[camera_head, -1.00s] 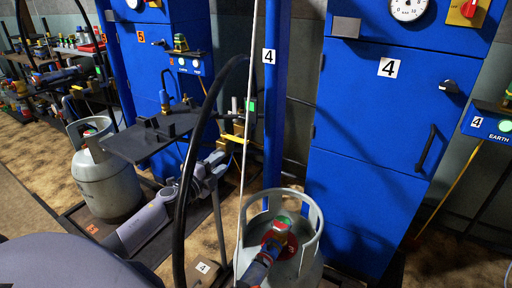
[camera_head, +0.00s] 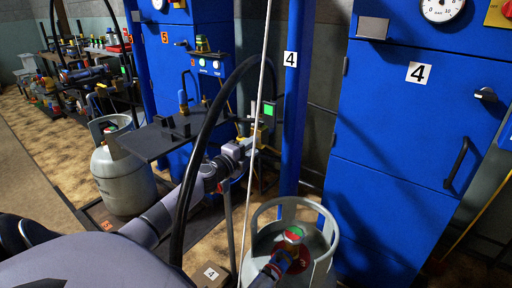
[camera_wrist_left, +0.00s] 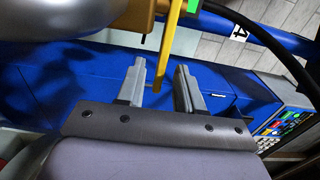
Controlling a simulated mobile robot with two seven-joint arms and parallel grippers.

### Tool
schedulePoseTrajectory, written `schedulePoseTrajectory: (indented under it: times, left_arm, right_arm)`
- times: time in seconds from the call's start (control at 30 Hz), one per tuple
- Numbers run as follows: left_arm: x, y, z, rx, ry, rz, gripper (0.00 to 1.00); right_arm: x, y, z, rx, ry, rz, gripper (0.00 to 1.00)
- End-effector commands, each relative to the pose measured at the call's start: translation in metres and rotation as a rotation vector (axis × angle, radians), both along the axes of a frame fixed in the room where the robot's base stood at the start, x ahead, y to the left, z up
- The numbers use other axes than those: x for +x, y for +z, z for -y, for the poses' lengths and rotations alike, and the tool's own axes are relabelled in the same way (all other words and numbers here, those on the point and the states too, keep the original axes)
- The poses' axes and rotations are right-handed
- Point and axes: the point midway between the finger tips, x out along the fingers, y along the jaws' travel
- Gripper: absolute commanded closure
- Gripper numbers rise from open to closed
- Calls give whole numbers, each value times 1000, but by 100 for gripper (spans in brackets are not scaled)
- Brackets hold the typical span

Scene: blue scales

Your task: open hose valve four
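Hose valve four, with its yellow lever, is beside the blue post (camera_head: 292,60) labelled 4, partly hidden by my left gripper (camera_head: 246,143) in the head view. In the left wrist view the yellow lever (camera_wrist_left: 172,42) hangs from a brass-coloured valve body (camera_wrist_left: 133,14). My left gripper (camera_wrist_left: 160,88) is open there, with the lever's free end between its two grey fingertips or just beyond them. I cannot tell whether either finger touches it.
A black hose (camera_head: 196,150) arcs close to my left arm, and a thin pale pole (camera_head: 258,95) crosses in front. A grey gas cylinder (camera_head: 322,236) stands at front; another (camera_head: 126,180) stands left. A dark shelf (camera_head: 150,140) is near the arm. The blue cabinet (camera_head: 405,130) fills the right.

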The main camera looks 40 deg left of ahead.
Motion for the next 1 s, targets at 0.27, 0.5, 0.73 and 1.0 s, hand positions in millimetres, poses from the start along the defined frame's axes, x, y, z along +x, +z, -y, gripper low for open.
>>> schedulePoseTrajectory:
  times: [0.27,0.5,0.73,1.0]
  left_arm:
    - [22,-1,-2,-2,1,0,64]
    - [26,0,-3,0,-1,-1,64]
    - [26,0,-3,0,-1,-1,77]
    - [26,-1,-3,0,-4,-1,100]
  right_arm:
    - [1,0,-4,-1,11,10,57]
    - [2,2,-7,1,16,15,57]
    - [3,3,-7,2,17,18,57]
    - [3,2,-7,2,17,20,57]
